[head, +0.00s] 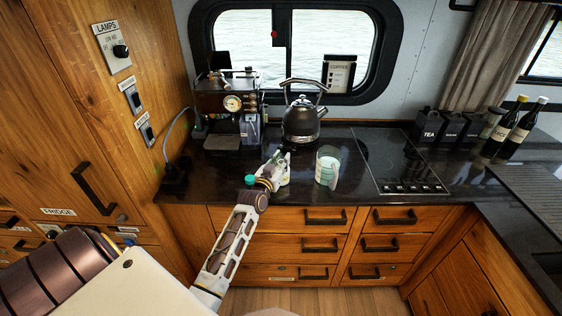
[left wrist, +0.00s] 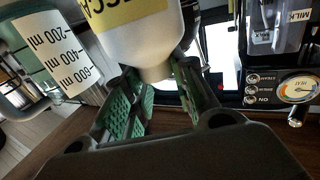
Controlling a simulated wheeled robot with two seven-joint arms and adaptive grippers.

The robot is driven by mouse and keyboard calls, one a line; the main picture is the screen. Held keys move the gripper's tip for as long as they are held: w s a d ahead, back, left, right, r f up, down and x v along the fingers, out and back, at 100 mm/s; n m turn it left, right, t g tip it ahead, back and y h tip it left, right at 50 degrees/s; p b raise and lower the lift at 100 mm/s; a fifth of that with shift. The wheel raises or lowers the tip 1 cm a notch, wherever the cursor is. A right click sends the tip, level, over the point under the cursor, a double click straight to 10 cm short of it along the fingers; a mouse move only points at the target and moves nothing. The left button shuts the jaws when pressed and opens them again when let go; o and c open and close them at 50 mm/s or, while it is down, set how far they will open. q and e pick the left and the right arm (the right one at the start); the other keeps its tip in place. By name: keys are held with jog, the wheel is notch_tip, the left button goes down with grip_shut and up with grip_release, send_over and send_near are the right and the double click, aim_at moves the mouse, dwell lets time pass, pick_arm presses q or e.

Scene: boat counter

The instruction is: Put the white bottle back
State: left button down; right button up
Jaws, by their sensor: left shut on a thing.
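The white bottle with a yellow label (left wrist: 135,35) is between the fingers of my left gripper (left wrist: 170,85), which is shut on it near its narrow end. In the left wrist view the bottle is cut off by the top edge. In the head view the bottle (head: 284,172) is small and partly hidden by my left gripper (head: 272,170), over the front of the dark counter. I cannot tell whether its base touches the counter. My right gripper is not in view.
A clear measuring jug (head: 327,168) stands close to the right of the bottle. A kettle (head: 301,122) and a coffee machine (head: 228,100) stand behind. The cooktop (head: 397,160) is bare; canisters (head: 450,128) and dark bottles (head: 515,130) stand far right.

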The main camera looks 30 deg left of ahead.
pick_arm(q)
jog(key=shift+f, duration=0.2)
jog(key=c, duration=1.6)
grip_release()
jog(key=o, duration=0.4)
jog(key=shift+o, duration=0.2)
jog(key=shift+r, duration=0.1)
jog(key=shift+s, duration=0.1)
